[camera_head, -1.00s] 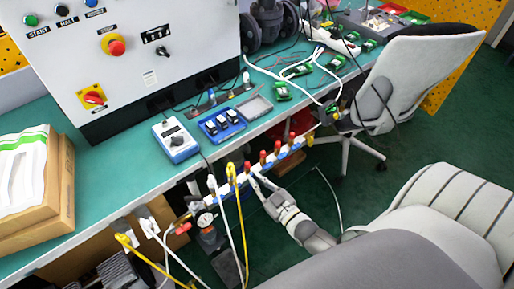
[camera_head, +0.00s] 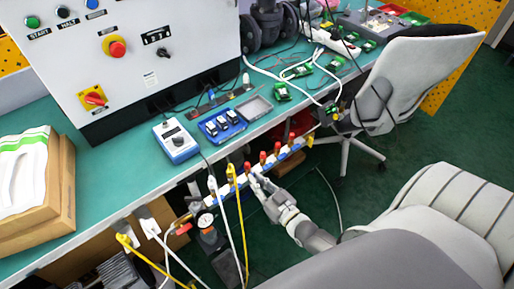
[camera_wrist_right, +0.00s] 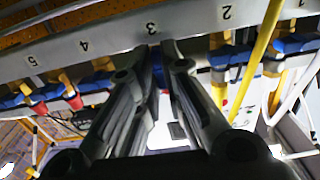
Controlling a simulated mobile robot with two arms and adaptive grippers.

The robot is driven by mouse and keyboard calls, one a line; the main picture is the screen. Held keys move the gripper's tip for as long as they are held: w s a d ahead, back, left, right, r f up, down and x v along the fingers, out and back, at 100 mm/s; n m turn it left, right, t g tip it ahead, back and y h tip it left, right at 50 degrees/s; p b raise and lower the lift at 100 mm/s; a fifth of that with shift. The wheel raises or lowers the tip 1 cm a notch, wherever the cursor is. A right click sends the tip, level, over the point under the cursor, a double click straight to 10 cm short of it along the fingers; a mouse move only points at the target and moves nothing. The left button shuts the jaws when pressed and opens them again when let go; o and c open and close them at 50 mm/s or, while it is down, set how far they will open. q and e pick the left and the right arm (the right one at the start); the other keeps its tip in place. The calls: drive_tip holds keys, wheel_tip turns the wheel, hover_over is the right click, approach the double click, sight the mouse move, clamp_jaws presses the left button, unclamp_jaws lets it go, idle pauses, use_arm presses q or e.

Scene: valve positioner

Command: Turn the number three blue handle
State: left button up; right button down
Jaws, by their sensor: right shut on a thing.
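The valve manifold (camera_head: 296,149) runs along the bench's front edge with a row of red-topped fittings and blue handles. My right gripper (camera_head: 257,177) is at the manifold, just right of the yellow hose. In the wrist view, its fingertips (camera_wrist_right: 160,48) are just below the number 3, shut on the number three blue handle (camera_wrist_right: 158,70). The fingers hide most of this handle, so its angle cannot be told. My left gripper is out of view.
A yellow hose (camera_head: 240,220) and a white hose (camera_head: 226,225) hang close to the left of my right gripper. The bench (camera_head: 110,165) lies behind the manifold. An office chair (camera_head: 420,75) stands at right.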

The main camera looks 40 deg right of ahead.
drive_tip(key=c, duration=1.6)
unclamp_jaws()
drive_tip(key=shift+o, duration=0.2)
drive_tip(key=s+d, duration=0.1)
drive_tip(key=s, duration=1.1)
drive_tip(key=s+a+f+g, duration=0.1)
drive_tip(key=s+f+g, duration=0.35)
drive_tip(key=f, duration=0.75)
drive_tip(key=s+a+f+g, duration=0.2)
drive_tip(key=s+f+g, duration=0.25)
drive_tip(key=f, duration=0.75)
drive_tip(key=s+a+f+g, duration=0.1)
drive_tip(key=s+f+g, duration=0.3)
drive_tip(key=s, duration=0.4)
drive_tip(key=s+a+f+n+g+h, duration=0.1)
drive_tip(key=s+f+g, duration=0.3)
drive_tip(key=s+f, duration=0.3)
drive_tip(key=shift+s+a+f+n, duration=0.2)
drive_tip(key=shift+s+a+n, duration=0.15)
drive_tip(key=shift+s, duration=0.4)
